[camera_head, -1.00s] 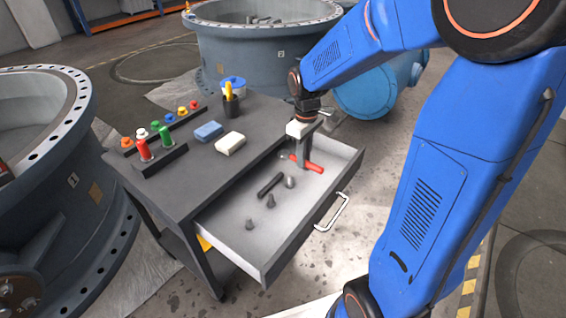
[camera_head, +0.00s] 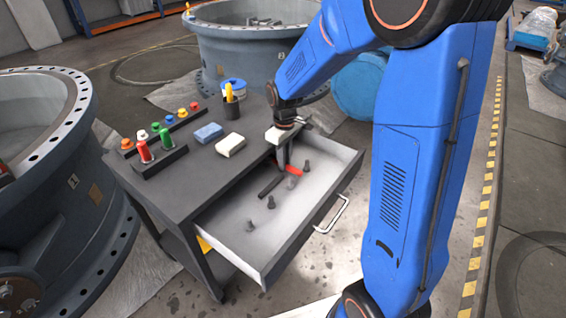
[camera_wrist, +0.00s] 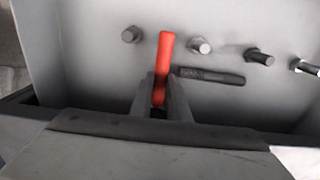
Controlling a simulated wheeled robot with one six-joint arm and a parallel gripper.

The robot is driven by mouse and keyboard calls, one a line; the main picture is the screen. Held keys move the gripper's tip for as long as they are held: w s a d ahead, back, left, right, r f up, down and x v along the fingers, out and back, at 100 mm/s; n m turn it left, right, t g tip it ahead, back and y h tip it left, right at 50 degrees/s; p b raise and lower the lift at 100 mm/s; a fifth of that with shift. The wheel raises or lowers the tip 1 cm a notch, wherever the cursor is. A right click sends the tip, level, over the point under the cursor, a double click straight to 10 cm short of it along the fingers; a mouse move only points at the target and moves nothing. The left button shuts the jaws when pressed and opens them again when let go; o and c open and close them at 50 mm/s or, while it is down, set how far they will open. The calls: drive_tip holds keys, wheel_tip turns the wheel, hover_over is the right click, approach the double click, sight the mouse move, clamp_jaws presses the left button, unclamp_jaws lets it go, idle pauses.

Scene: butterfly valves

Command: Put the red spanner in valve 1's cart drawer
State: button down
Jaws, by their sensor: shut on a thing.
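The red spanner (camera_head: 292,170) is inside the open cart drawer (camera_head: 318,213), near the drawer's inner end beside the cart top. My gripper (camera_head: 282,163) is at the drawer's inner edge, pointing down, with the spanner at its fingertips. In the wrist view, my two fingers (camera_wrist: 160,92) are shut on the red spanner (camera_wrist: 165,60), and part of it sticks out past them over the drawer floor. I cannot tell whether the spanner touches the floor. Its gripped end is partly hidden by the fingers.
The drawer also holds several grey bolts (camera_head: 270,202) and a black bar-like tool (camera_head: 271,186). A large valve (camera_head: 85,215) stands at left.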

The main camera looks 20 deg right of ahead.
drive_tip(key=shift+w+a+f, duration=0.2)
drive_tip(key=shift+w+f, duration=0.05)
drive_tip(key=shift+f, duration=0.35)
drive_tip(key=shift+f, duration=0.1)
drive_tip(key=c, duration=2)
unclamp_jaws()
wheel_tip(320, 180, up, 12)
drive_tip(key=s+d+r+m+t, duration=0.15)
drive_tip(key=s+r, duration=0.25)
drive_tip(key=s, duration=0.4)
drive_tip(key=s+d+r+m+t, duration=0.1)
drive_tip(key=s+d+r+m, duration=0.15)
drive_tip(key=s, duration=0.55)
drive_tip(key=shift+s+d+f+m+t, duration=0.1)
drive_tip(key=shift+s+d+m+t, duration=0.4)
drive_tip(key=shift+s, duration=1.8)
drive_tip(key=shift+s+d+f+m+t, duration=0.1)
drive_tip(key=shift+s+d+m+t, duration=0.35)
drive_tip(key=shift+s, duration=1.8)
drive_tip(key=shift+s+d+f+m+t, duration=0.1)
drive_tip(key=shift+s+d+m+t, duration=0.4)
drive_tip(key=shift+s, duration=1.8)
